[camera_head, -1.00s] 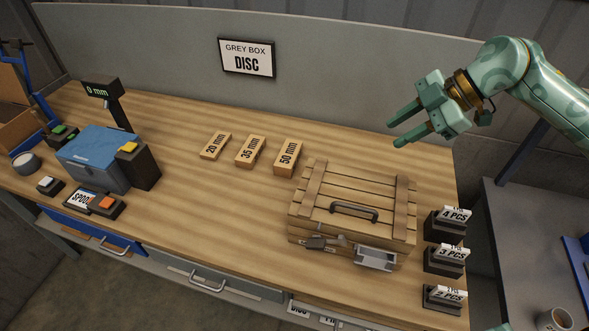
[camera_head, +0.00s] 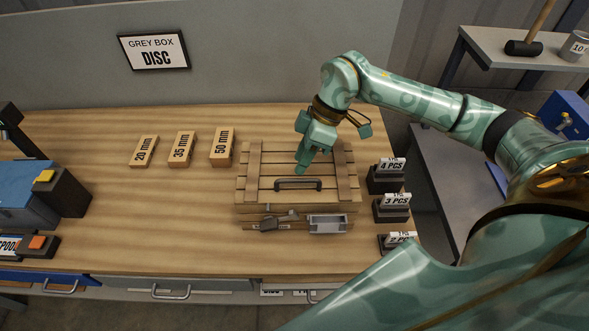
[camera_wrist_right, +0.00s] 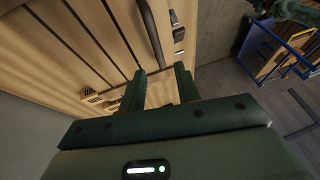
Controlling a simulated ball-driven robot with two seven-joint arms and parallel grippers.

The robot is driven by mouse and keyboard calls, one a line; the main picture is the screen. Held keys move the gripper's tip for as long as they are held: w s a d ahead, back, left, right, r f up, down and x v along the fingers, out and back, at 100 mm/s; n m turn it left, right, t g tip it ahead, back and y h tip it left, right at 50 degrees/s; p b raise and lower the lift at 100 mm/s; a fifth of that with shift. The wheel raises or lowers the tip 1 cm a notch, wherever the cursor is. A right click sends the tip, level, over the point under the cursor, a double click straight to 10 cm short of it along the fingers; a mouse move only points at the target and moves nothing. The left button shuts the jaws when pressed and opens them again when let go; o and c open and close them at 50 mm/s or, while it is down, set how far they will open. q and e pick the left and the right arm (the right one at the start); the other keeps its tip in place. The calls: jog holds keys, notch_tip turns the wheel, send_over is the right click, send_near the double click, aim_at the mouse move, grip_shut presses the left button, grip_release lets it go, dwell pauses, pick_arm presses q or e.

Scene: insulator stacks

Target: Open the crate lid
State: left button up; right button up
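The wooden crate (camera_head: 258,224) stands on the bench with its slatted lid (camera_head: 262,171) down. A dark handle (camera_head: 298,184) runs across the lid; in the right wrist view the handle (camera_wrist_right: 150,30) is beyond the fingers. Metal latch parts (camera_head: 278,222) and a grey bracket (camera_head: 327,224) are on the crate's front. My right gripper (camera_head: 303,168) points down over the lid, just behind the handle. In the right wrist view its two fingers (camera_wrist_right: 161,88) are apart with nothing between them. I cannot tell whether a fingertip touches the lid. My left gripper is out of view.
Wooden blocks marked 20 mm (camera_head: 144,151), 35 mm (camera_head: 181,149) and 50 mm (camera_head: 222,146) stand left of the crate. Black card holders (camera_head: 386,180) line its right side. A blue box (camera_head: 22,190) is at far left. The bench between is clear.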

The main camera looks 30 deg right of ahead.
jog(key=x, duration=0.4)
jog(key=shift+a+f, duration=0.15)
jog(key=shift+f, duration=0.25)
jog(key=shift+w, duration=0.1)
grip_shut()
jog(key=shift+r, duration=0.15)
